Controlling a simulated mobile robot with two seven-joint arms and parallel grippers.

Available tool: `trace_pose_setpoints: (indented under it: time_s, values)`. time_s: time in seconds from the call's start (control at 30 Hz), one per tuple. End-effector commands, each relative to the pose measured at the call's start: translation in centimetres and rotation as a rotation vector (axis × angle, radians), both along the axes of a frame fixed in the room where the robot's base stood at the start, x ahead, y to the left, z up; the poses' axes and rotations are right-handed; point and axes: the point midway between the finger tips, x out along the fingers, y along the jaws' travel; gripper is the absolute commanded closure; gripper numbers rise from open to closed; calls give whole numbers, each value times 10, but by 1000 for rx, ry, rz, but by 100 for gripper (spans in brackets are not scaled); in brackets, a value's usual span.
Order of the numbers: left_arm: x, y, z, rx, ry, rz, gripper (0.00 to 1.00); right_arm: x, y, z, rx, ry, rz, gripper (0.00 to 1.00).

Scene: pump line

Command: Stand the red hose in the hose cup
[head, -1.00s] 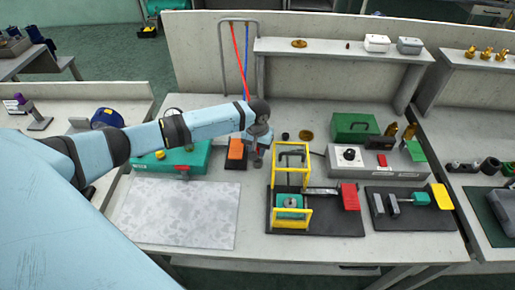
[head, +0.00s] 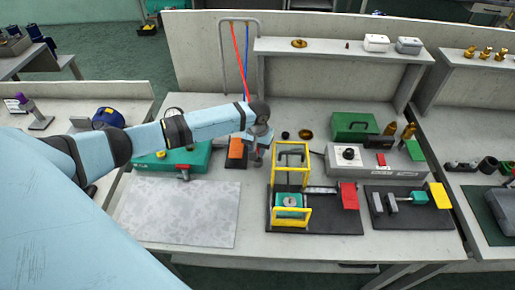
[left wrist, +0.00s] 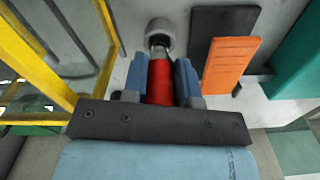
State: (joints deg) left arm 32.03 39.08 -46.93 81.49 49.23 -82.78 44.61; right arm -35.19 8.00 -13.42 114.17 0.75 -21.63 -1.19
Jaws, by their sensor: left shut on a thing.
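My left gripper (left wrist: 160,80) is shut on the red hose (left wrist: 159,84), with one blue-grey finger on each side of it. The hose's metal end (left wrist: 160,47) points at a round grey cup (left wrist: 159,28) and overlaps its opening in the left wrist view. I cannot tell how deep the end sits in the cup. In the head view the red hose (head: 239,62) runs down from a grey frame and passes behind my left arm. My left gripper (head: 259,156) shows there low over the bench; its fingers are small and the held end is hidden. My right gripper is not in view.
A yellow frame (head: 290,168) on a dark base stands just right of my left gripper. An orange block (head: 236,149) and a teal case (head: 190,160) are to its left. A blue hose (head: 246,60) hangs beside the red one. The speckled mat (head: 180,212) is clear.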

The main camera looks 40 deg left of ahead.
Motion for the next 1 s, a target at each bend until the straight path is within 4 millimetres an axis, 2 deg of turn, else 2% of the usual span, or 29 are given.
trace_pose_setpoints:
  time_s: [0.5, 1.0]
  values:
    - [0, 0, -12, 0, 0, 1, 97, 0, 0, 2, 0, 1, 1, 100]
    - [0, 0, -12, 0, 0, 0, 97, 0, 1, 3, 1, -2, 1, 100]
